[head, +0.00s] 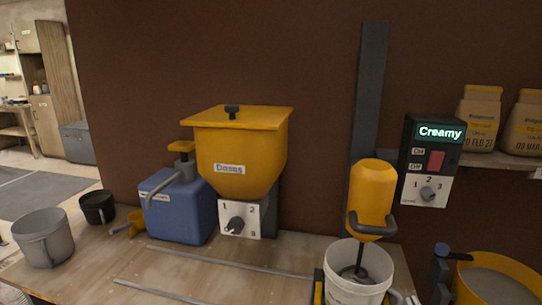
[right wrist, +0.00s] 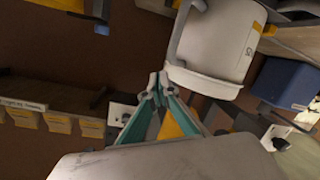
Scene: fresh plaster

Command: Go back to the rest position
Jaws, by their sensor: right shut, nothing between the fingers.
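My right gripper (right wrist: 157,80) shows in the right wrist view. Its teal fingers are shut, with the tips together and nothing between them. The tips appear close to the white bucket (right wrist: 212,50), whose body fills the upper middle of that view; I cannot tell whether they touch. In the head view the bucket (head: 357,291) stands under the yellow mixer (head: 372,190), with the mixer's shaft inside it. At most a small part of my right gripper shows at the lower edge beside the bucket. My left gripper is not seen.
The yellow hopper (head: 242,160), blue container (head: 183,212), grey bucket (head: 43,238) and black pot (head: 97,207) stand at left on the bench (head: 200,265). A control box (head: 425,160) reads "Creamy". A yellow tub (head: 510,271) is at right. Open floor lies far left.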

